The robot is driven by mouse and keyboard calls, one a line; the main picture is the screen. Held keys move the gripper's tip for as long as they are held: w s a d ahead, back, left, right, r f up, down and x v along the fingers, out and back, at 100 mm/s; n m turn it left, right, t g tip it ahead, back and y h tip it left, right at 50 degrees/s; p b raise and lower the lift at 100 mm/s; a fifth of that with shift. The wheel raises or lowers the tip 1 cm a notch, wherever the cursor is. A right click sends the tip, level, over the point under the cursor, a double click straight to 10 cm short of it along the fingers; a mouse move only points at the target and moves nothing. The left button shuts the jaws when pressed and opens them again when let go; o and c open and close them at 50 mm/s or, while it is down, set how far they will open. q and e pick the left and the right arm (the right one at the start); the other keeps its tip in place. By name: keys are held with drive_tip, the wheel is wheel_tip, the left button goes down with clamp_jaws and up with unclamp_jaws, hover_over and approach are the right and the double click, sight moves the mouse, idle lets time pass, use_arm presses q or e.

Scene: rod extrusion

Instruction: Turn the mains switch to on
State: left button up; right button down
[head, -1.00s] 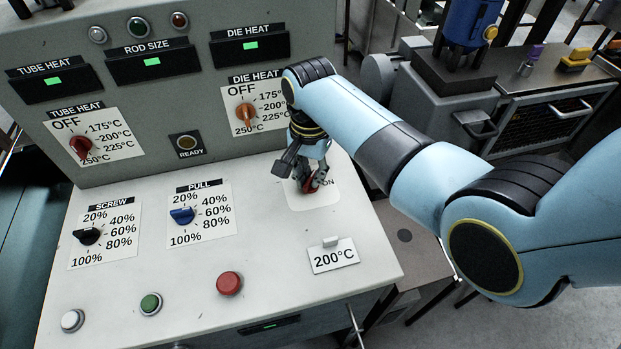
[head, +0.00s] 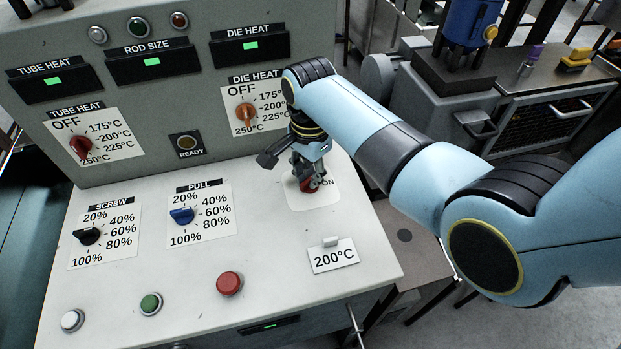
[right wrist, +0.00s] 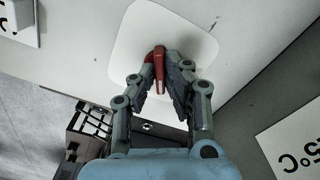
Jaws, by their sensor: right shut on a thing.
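The mains switch is a red knob (head: 309,184) on a white plate (head: 325,201) at the right of the sloping console; the letters "ON" show at its right. My right gripper (head: 307,178) reaches down onto it from above and hides part of the knob and plate. In the right wrist view the red knob (right wrist: 159,62) stands between the two fingers of my right gripper (right wrist: 160,85), which are shut on it. Most of the plate's lettering is hidden. My left gripper is not in view.
A red button (head: 229,283), a green button (head: 150,304) and a blue pull knob (head: 182,215) lie further left. The upright panel with the die heat knob (head: 245,115) rises behind.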

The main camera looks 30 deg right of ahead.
drive_tip(key=shift+m, duration=2.3)
drive_tip(key=c, duration=1.8)
unclamp_jaws()
drive_tip(key=o, duration=0.5)
